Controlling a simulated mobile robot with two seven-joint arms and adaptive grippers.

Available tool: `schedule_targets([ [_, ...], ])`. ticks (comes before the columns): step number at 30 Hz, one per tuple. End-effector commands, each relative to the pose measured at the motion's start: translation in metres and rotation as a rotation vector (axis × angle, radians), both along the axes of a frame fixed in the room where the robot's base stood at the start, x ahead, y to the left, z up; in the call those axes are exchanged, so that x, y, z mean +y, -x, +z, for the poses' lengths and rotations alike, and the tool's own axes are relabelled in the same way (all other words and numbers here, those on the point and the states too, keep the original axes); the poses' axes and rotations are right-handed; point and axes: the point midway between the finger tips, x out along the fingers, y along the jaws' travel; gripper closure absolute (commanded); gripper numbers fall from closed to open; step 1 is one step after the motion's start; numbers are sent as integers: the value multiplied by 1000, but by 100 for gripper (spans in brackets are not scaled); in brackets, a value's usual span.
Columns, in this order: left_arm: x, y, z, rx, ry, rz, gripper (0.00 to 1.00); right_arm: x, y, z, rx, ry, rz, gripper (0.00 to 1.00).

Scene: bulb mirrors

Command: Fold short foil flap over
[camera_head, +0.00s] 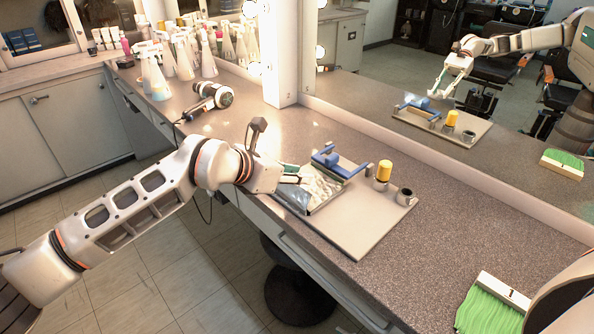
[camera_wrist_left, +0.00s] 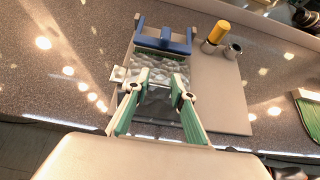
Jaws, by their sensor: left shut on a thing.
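The crinkled silver foil (camera_head: 318,188) lies on a pale board (camera_head: 352,226) on the counter; it also shows in the wrist view (camera_wrist_left: 157,66). My left gripper (camera_head: 291,178) is at the foil's near left side. In the wrist view its two green-padded fingers (camera_wrist_left: 156,90) reach over the near part of the foil and are shut on the foil flap. The fingers stand apart there, and the exact contact is hard to see. My right gripper is outside both views.
A blue-handled tool (camera_head: 340,163) stands behind the foil. A yellow-capped container (camera_head: 382,172) and a metal cup (camera_head: 404,196) stand on the board's right. A hair dryer (camera_head: 212,100) lies farther back. A green brush (camera_head: 490,306) is at front right. The mirror (camera_head: 450,95) borders the counter.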

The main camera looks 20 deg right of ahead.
Motion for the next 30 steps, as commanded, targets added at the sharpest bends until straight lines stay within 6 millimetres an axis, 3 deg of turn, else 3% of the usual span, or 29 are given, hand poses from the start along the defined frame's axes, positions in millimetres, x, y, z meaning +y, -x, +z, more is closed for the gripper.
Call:
schedule_targets([
  [1,-3,-1,8,4,-38,1,98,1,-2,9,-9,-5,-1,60],
  [5,-8,-3,2,41,-134,2,98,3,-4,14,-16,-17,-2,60],
  [18,-18,-8,-16,129,-350,1,98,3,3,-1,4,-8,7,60],
  [30,-19,-8,-16,146,-394,0,98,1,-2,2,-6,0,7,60],
])
